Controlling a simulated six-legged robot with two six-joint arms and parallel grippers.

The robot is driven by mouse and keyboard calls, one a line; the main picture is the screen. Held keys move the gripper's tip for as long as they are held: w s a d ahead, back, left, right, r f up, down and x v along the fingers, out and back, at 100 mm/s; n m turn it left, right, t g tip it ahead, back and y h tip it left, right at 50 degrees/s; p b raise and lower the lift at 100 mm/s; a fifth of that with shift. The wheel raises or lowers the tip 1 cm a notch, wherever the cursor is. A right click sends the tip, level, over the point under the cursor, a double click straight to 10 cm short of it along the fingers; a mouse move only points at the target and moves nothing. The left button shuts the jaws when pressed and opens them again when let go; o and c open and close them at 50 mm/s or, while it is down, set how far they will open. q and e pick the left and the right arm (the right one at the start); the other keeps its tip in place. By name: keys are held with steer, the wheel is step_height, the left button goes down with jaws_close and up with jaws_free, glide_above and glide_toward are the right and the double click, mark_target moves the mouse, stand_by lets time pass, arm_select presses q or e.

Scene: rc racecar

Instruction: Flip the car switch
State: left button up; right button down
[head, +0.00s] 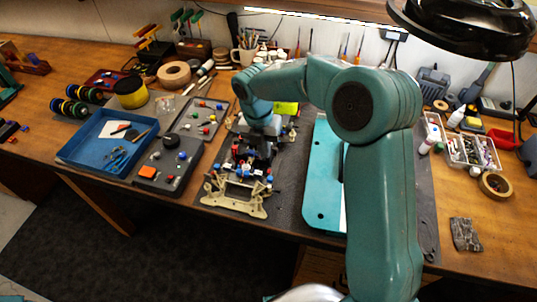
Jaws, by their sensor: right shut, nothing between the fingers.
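The RC car chassis (234,194) stands on the dark work mat near the bench's front edge, with its beige bumper end toward me. Red and blue parts show on it. My right arm reaches in from the right and over the chassis. My right gripper (257,158) points down over the middle of the car and is shut with nothing held. I cannot tell whether it touches the car. The switch is too small or hidden to make out. My left gripper is not in view.
A blue tray (75,153) and dark parts trays (165,178) lie left of the car. A teal panel (322,205) lies to its right, partly behind my arm. A tape roll (496,185) and a clear organizer box (470,153) are farther right. A black lamp (470,28) hangs at the top right.

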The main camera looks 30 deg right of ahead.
step_height(320, 180, up, 7)
steer(key=shift+w+a+r, duration=0.2)
steer(key=shift+a, duration=0.2)
stand_by(0.4)
